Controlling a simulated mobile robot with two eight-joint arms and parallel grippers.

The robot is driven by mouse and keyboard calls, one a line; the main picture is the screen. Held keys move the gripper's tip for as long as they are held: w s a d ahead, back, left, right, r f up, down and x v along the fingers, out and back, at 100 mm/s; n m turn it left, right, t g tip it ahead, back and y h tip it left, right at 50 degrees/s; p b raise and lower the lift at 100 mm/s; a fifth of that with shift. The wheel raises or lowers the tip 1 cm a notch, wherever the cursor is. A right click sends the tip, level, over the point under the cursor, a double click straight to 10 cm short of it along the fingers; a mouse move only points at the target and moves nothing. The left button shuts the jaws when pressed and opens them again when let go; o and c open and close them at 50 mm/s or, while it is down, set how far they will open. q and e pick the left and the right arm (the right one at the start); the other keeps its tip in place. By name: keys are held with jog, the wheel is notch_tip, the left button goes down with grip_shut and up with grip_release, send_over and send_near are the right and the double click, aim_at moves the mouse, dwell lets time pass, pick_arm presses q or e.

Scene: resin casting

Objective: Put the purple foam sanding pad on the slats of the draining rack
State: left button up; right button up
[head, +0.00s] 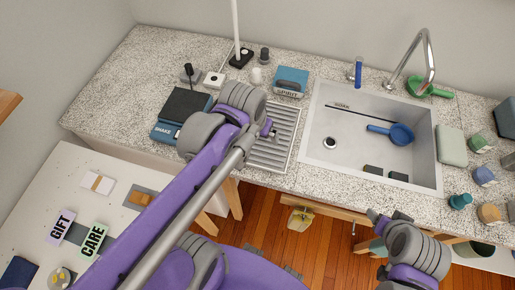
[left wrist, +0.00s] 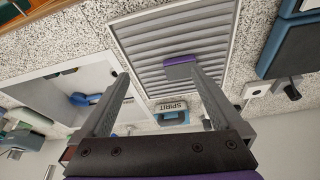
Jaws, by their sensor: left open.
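The draining rack (head: 285,138) is a grey slatted panel set left of the sink; it also fills the top of the left wrist view (left wrist: 150,35). The purple foam sanding pad (left wrist: 180,68) shows in the left wrist view against the slats, near one edge of the rack.
The sink (head: 345,150) holds a blue ladle (head: 398,133) and dark blocks. A blue SPIRIT box (head: 291,82) stands behind the rack, and a SHAKE device (head: 180,112) stands left. Bottles and blocks line the counter's right end. A white table (head: 40,190) is at lower left.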

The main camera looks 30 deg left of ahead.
pick_arm(q)
jog(key=s+f, duration=0.1)
jog(key=s+d+f+t, duration=0.1)
jog(key=s, duration=0.1)
jog(key=s+d+f+m+t, duration=0.1)
jog(key=shift+s+f, duration=0.15)
jog(key=shift+a, duration=0.1)
dwell(1.0)
